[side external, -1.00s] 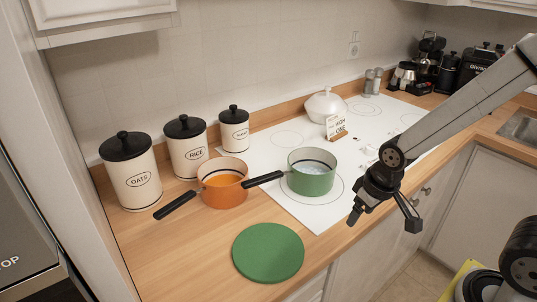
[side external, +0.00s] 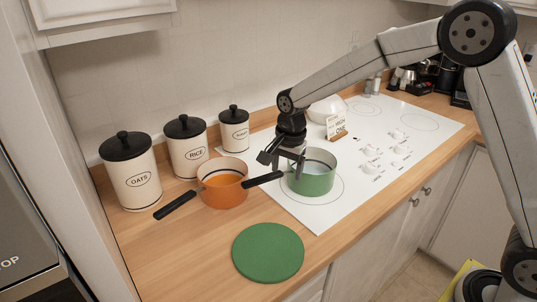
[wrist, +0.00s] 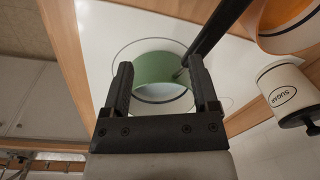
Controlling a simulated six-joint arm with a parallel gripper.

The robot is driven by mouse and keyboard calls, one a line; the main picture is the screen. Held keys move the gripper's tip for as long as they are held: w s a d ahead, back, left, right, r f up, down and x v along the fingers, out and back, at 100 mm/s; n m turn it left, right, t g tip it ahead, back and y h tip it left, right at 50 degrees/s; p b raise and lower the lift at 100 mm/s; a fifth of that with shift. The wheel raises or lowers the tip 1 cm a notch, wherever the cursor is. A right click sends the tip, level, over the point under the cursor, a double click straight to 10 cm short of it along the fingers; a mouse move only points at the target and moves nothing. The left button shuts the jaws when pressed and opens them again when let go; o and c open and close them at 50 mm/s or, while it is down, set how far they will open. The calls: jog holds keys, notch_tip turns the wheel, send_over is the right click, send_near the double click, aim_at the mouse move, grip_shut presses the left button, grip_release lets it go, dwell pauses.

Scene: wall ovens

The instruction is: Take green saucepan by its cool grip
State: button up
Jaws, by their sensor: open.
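The green saucepan (side external: 313,184) stands on the white cooktop, and its black handle (side external: 262,180) points left toward the orange saucepan. My gripper (side external: 282,160) is open and empty, pointing down just above the left rim of the green saucepan, near the root of its handle. In the wrist view the green saucepan (wrist: 158,66) lies beyond and between the open fingers. Its black handle (wrist: 213,28) runs up and right from the pan, past the right finger. I cannot tell whether a finger touches the pan.
An orange saucepan (side external: 223,191) stands close left, its black handle pointing toward the front left. A green round mat (side external: 268,252) lies in front. Canisters marked oats (side external: 134,180) and rice (side external: 190,155), plus a smaller one (side external: 235,134), stand behind. A small sign (side external: 336,127) stands behind the pan.

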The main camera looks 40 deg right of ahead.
aim_at(265, 176)
jog(key=w+a+m, duration=0.1)
jog(key=w, duration=0.1)
jog(key=w+m, duration=0.2)
jog(key=w+a+m, duration=0.1)
jog(key=w+m, duration=0.1)
jog(key=shift+a+f+g, duration=0.1)
jog(key=shift+a+g, duration=0.25)
jog(key=shift+g, duration=0.05)
jog(key=shift+s+d+f, duration=0.1)
jog(key=shift+f, duration=1.9)
jog(key=shift+s+f, duration=0.1)
jog(key=shift+f, duration=1.85)
grip_shut()
jog(key=shift+r, duration=0.1)
